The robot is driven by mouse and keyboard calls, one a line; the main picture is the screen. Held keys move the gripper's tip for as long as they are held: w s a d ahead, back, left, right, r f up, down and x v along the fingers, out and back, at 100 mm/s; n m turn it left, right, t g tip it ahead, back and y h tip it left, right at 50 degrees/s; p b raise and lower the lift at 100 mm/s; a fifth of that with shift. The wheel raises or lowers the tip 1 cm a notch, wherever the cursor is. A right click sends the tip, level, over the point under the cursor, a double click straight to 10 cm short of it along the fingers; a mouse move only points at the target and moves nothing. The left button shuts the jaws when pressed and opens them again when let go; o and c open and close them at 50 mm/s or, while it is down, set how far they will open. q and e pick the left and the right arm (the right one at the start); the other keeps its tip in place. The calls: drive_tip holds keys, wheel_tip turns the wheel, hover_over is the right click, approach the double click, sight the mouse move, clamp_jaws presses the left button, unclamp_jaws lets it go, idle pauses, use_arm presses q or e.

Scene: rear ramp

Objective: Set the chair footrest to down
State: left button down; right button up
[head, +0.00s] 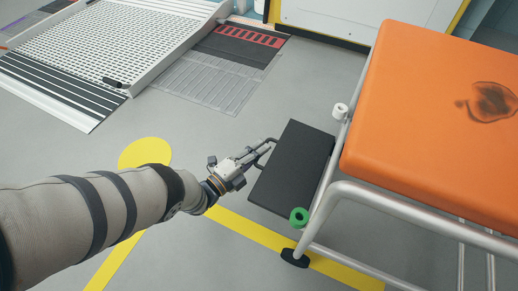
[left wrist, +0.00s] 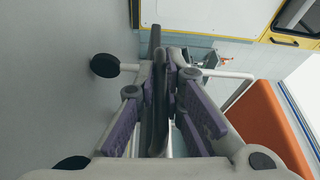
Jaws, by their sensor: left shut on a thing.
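The chair has an orange seat (head: 430,120) with a dark worn patch, on a silver tube frame (head: 385,208). The footrest is a flat black panel (head: 295,168) that sticks out from the chair's left side, roughly level. My left gripper (head: 262,152) is at the footrest's outer edge. In the left wrist view the purple-padded fingers (left wrist: 163,100) are closed on the panel, seen edge-on (left wrist: 155,45). A green round part (head: 299,217) and a white one (head: 340,111) sit at the frame beside the panel. My right gripper is not in view.
A black chair foot (head: 295,258) stands on the grey floor near a yellow line (head: 250,232). A perforated metal ramp (head: 135,45) lies at the upper left. Floor left of the footrest is open.

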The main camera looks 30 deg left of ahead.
use_arm(q)
drive_tip(key=shift+s+d+f, duration=0.15)
drive_tip(key=shift+d+f, duration=0.2)
drive_tip(key=c, duration=2)
unclamp_jaws()
drive_tip(key=shift+o, duration=0.2)
drive_tip(key=shift+d+f, duration=0.1)
drive_tip(key=shift+a, duration=0.25)
drive_tip(key=v, duration=1.1)
drive_tip(key=shift+s+a, duration=0.25)
drive_tip(key=shift+s, duration=0.1)
